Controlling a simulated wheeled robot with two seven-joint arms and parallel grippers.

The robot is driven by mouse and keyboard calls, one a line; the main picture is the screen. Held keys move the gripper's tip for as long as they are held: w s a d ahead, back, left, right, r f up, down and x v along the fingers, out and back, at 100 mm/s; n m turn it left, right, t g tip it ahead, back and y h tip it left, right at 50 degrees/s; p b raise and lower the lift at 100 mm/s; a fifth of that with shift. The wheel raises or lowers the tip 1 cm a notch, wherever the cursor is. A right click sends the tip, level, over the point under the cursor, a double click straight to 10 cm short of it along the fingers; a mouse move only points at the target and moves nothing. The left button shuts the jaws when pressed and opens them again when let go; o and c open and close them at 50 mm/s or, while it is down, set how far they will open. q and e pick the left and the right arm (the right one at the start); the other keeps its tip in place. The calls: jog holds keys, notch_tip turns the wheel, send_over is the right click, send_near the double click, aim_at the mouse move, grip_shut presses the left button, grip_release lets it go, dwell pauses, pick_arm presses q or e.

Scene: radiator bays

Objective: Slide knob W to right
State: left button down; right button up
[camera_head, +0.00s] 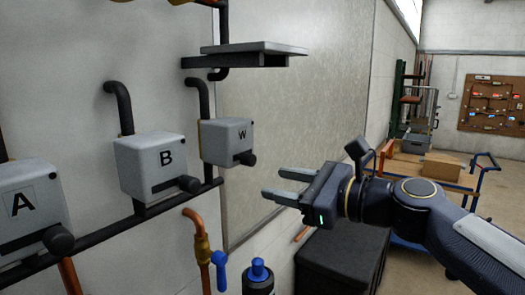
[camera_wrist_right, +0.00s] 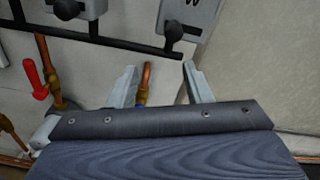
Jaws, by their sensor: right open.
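The grey box W (camera_head: 226,140) is on the wall, with its dark knob W (camera_head: 248,158) at the lower right of its face in the head view. In the right wrist view, knob W (camera_wrist_right: 174,32) sticks out at the lower left of the box marked W (camera_wrist_right: 190,14), near the top edge. My right gripper (camera_head: 274,181) is open and empty, to the right of and below knob W, apart from it. In the wrist view its fingers (camera_wrist_right: 160,69) point up toward the knob, with a gap between. My left gripper is not in view.
Box B (camera_head: 152,165) and box A (camera_head: 28,208) stand to the left along a black pipe (camera_head: 110,229). A grey shelf (camera_head: 254,48) juts out above W. A copper pipe with a blue valve handle (camera_head: 219,268), a blue-capped bottle (camera_head: 258,275) and a black chest (camera_head: 343,262) are below.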

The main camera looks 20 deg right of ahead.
aim_at(254, 160)
jog(key=shift+m+t, duration=0.3)
jog(key=shift+m, duration=0.6)
jog(key=w+a+r, duration=0.1)
jog(key=w, duration=0.1)
jog(key=w+a, duration=0.1)
jog(key=w, duration=0.2)
jog(key=w+a+r+p, duration=0.1)
jog(key=w+a, duration=0.1)
jog(key=shift+w+a+r, duration=0.1)
jog(key=shift+w+r, duration=0.1)
jog(key=shift+r, duration=0.1)
grip_shut()
